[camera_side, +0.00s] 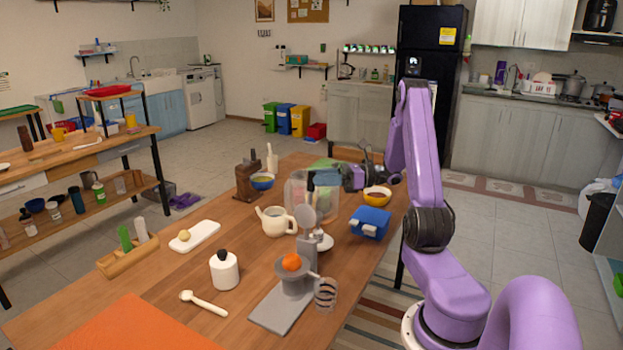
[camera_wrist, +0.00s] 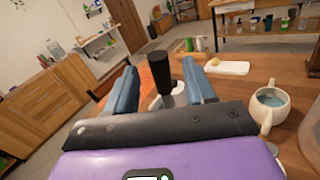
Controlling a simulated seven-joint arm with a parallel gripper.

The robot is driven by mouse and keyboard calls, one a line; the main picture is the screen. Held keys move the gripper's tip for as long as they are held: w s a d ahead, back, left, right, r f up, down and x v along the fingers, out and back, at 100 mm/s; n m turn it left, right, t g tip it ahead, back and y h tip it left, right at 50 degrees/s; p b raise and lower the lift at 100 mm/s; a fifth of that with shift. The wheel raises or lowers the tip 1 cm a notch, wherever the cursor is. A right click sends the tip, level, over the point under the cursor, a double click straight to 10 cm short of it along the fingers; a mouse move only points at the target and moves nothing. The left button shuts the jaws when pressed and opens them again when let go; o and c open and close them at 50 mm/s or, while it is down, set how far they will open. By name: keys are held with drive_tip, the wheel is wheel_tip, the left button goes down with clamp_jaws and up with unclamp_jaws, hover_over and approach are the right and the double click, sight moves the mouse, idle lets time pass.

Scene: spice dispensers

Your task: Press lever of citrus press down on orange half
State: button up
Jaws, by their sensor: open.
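The grey citrus press (camera_side: 308,252) stands on the wooden table, with an orange half (camera_side: 291,262) in its cup. Its lever (camera_side: 305,216) is raised, with a round presser above and behind the orange. In the side view my gripper (camera_side: 320,178) is at the top of the lever, pointing left. In the wrist view my gripper (camera_wrist: 158,68) is open, its two blue fingers apart on either side of a black upright handle (camera_wrist: 160,72), likely the lever's. A gap shows on each side. The orange is hidden in the wrist view.
A white teapot (camera_side: 276,221), a clear container (camera_side: 296,187) and a blue box (camera_side: 370,222) stand near the press. A white bottle (camera_side: 224,270), spoon (camera_side: 203,304) and white board (camera_side: 194,236) lie or stand to the left. A glass (camera_side: 326,293) stands beside the press.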

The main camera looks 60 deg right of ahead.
sight(310, 187)
drive_tip(key=shift+x, duration=1.65)
clamp_jaws()
drive_tip(key=shift+a+r, duration=0.1)
drive_tip(key=shift+a, duration=0.35)
drive_tip(key=a+f+n+g+h, duration=0.25)
drive_tip(key=a+n, duration=0.25)
drive_tip(key=a, duration=0.6)
drive_tip(key=a+f+n+g+h, duration=0.1)
drive_tip(key=a+f+n+h, duration=0.4)
drive_tip(key=a+f, duration=0.4)
drive_tip(key=shift+f+h, duration=0.6)
drive_tip(key=shift+h, duration=0.15)
drive_tip(key=shift+s+a, duration=0.1)
